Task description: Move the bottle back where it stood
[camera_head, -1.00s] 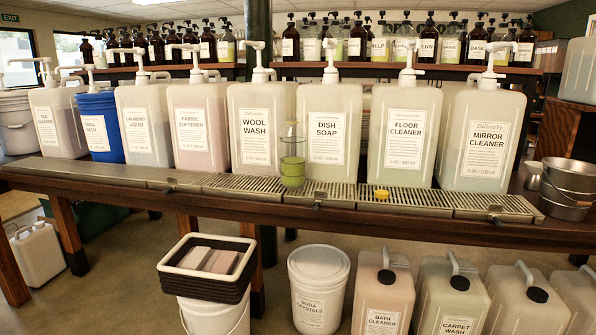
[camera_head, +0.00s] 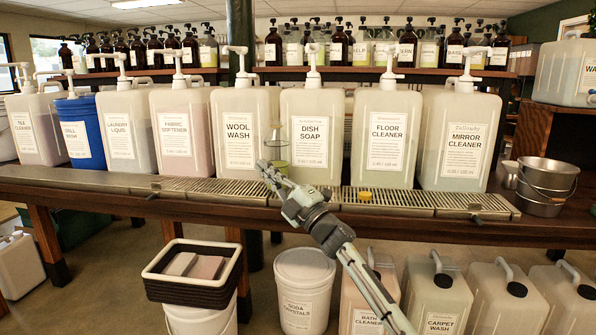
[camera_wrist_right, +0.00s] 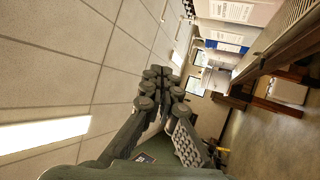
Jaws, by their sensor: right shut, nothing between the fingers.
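The clear bottle with green liquid (camera_head: 277,146) stands on the metal drip grate (camera_head: 400,198), in front of the gap between the wool wash and dish soap jugs. Its lower part is partly hidden behind my right gripper. My right gripper (camera_head: 266,170) reaches up from the lower right, with its tips in front of the bottle in the head view. It is shut and empty; I cannot tell whether it touches the bottle. In the right wrist view the fingers (camera_wrist_right: 165,88) are together, and I cannot make out the bottle there. My left gripper is not in view.
Large pump jugs, such as the wool wash jug (camera_head: 238,160) and dish soap jug (camera_head: 310,165), line the back of the grate. A small yellow cap (camera_head: 365,196) lies on the grate at right. Metal buckets (camera_head: 546,185) stand at the far right.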

